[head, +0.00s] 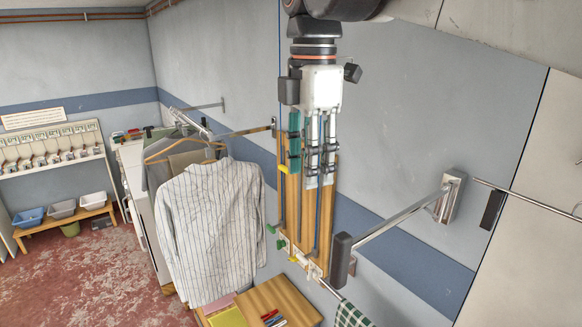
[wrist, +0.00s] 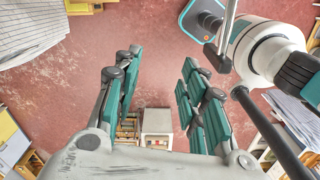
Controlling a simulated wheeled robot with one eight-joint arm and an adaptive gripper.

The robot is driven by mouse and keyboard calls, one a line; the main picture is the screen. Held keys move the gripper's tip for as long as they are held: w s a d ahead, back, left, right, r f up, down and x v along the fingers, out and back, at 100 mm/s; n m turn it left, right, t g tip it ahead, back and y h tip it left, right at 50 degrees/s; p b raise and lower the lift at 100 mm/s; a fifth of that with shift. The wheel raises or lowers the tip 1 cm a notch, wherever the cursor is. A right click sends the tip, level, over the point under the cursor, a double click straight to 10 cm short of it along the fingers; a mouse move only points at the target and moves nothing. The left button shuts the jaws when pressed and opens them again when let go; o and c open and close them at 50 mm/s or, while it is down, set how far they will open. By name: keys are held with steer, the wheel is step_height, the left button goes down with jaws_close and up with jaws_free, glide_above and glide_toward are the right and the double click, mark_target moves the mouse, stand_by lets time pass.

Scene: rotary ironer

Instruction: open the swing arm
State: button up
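In the head view, a chrome swing arm (head: 400,215) reaches from a wall bracket (head: 450,196) toward the lower left and ends in a dark block (head: 341,260). Other wall rods are in view, so I cannot tell for certain which one the task names. My gripper (head: 320,180) hangs downward, above and left of the dark block in the picture. It appears apart from the bar. In the wrist view, the green-padded fingers of my gripper (wrist: 160,65) are spread wide, with nothing held between them. I cannot identify the swing arm there.
A striped shirt (head: 212,235) hangs left of my gripper. A wooden board (head: 290,210) with green knobs is behind it. Another wall rod (head: 530,203) is at the right. The wrist view shows a white rounded machine part (wrist: 268,52) at upper right. Red floor is open at left.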

step_height(320, 180, up, 11)
steer(key=p, duration=0.4)
steer(key=shift+f, duration=0.2)
stand_by(0.7)
stand_by(0.4)
